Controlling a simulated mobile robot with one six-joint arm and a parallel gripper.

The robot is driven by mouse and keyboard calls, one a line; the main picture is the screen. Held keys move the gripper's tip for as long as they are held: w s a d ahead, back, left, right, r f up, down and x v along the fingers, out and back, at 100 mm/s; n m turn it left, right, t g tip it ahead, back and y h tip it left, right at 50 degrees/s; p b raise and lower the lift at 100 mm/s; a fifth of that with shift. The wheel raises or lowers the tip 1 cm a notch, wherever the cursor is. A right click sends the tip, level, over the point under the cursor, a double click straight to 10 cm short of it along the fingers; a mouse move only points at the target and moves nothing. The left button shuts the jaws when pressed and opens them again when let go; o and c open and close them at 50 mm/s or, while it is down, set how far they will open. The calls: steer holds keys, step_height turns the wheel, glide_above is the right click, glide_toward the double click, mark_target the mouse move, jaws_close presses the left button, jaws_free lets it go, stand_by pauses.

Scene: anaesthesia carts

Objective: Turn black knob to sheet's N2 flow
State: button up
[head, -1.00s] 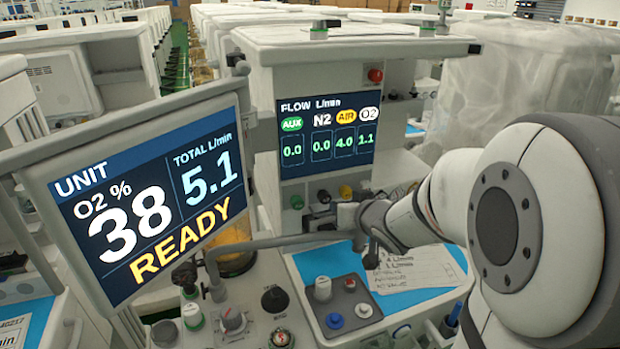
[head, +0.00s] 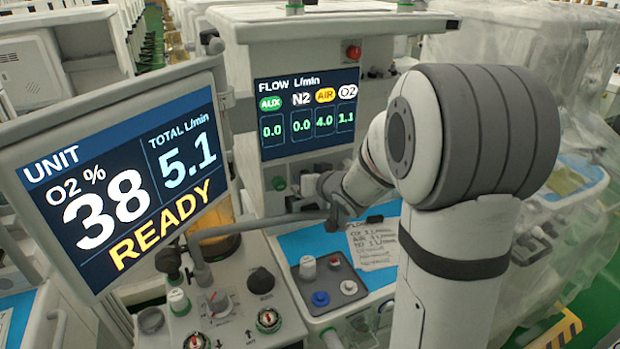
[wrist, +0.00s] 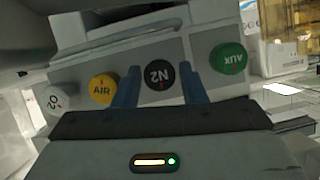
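The black N2 knob (wrist: 158,76) sits in the wrist view between the two blue fingers of my gripper (wrist: 160,80). The gripper is open, with a visible gap on each side of the knob; I cannot tell how deep the fingers reach. In the head view my gripper (head: 318,187) is at the knob row below the flow display (head: 307,113), and the black knob is hidden there. The display reads N2 0.0, AIR 4.0, O2 1.1, AUX 0.0. The handwritten sheet (head: 372,243) lies on the blue worktop; its small lines are not surely legible.
The yellow AIR knob (wrist: 103,88) and white O2 knob (wrist: 55,99) are left of the fingers in the wrist view; the green AUX knob (wrist: 229,59) is right. The READY monitor (head: 125,185) and a grey tray with small knobs (head: 330,285) stand nearby.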

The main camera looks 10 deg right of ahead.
steer(key=shift+c, duration=0.2)
steer(key=c, duration=0.7)
steer(key=shift+o, duration=0.2)
steer(key=shift+f+b, duration=0.1)
steer(key=shift+b, duration=0.45)
steer(key=n+b, duration=0.1)
steer(key=b, duration=0.1)
steer(key=h+b, duration=0.1)
steer(key=b, duration=0.1)
steer(key=shift+a+f+n+b, duration=0.15)
steer(key=shift+f+n+b, duration=0.15)
steer(key=shift+n, duration=0.1)
steer(key=n+h+b, duration=0.1)
steer(key=n+b, duration=0.1)
steer(key=b, duration=0.7)
steer(key=shift+a+f+t+h+b, duration=0.1)
steer(key=shift+t+h+b, duration=0.2)
steer(key=shift+h+b, duration=0.1)
steer(key=n+h+b, duration=0.1)
steer(key=n+b, duration=0.1)
steer(key=b, duration=0.6)
steer(key=shift+r+t+b, duration=0.2)
steer(key=shift+t+b, duration=0.1)
steer(key=shift+r+b, duration=0.2)
steer(key=shift+b, duration=0.3)
